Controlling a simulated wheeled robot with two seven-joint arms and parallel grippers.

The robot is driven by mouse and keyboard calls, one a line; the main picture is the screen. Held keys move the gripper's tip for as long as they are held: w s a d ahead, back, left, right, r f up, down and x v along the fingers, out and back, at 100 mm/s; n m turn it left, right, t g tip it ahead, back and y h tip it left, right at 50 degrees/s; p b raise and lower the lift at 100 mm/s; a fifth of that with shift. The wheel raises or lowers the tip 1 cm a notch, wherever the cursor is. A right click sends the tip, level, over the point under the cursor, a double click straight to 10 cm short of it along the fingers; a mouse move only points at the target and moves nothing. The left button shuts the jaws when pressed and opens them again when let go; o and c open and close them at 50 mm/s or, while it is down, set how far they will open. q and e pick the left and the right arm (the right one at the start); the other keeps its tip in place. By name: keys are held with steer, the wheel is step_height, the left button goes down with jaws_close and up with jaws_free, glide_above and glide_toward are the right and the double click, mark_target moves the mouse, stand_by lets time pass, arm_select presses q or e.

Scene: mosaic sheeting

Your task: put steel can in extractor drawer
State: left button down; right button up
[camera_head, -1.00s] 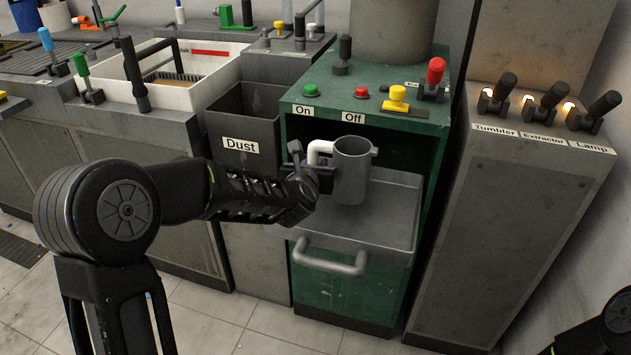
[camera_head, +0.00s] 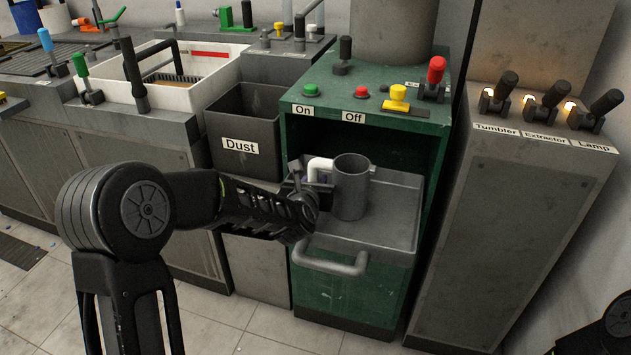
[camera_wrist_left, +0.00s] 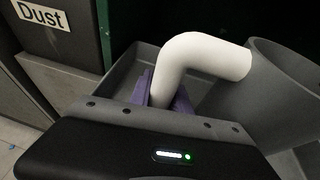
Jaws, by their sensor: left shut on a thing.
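The steel can (camera_head: 351,190) is a grey open cylinder with a white bent handle (camera_head: 319,168) on its left. It is upright, inside the outline of the extractor drawer (camera_head: 395,222), the grey tray pulled out of the green cabinet. Whether its base touches the drawer floor I cannot tell for sure. My left gripper (camera_head: 314,185) is shut on the can's handle. In the left wrist view, purple finger pads (camera_wrist_left: 165,95) close around the white handle (camera_wrist_left: 205,55), with the can (camera_wrist_left: 275,95) to the right. Only part of my right arm shows at the lower right; its gripper is out of view.
The drawer's bar handle (camera_head: 330,262) sticks out in front. The green cabinet (camera_head: 360,90) has buttons and levers on top and overhangs the drawer's back. A dark dust bin (camera_head: 245,125) stands to the left. A grey switch cabinet (camera_head: 510,220) stands to the right.

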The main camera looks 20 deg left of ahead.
mark_target(337, 184)
arm_select(q)
steer(key=shift+f, duration=0.1)
steer(key=c, duration=1.2)
jaws_free()
steer(key=shift+s+r, duration=0.2)
steer(key=p+v, duration=0.1)
steer(key=v, duration=1)
steer(key=shift+s+d, duration=0.1)
steer(key=shift+s, duration=0.2)
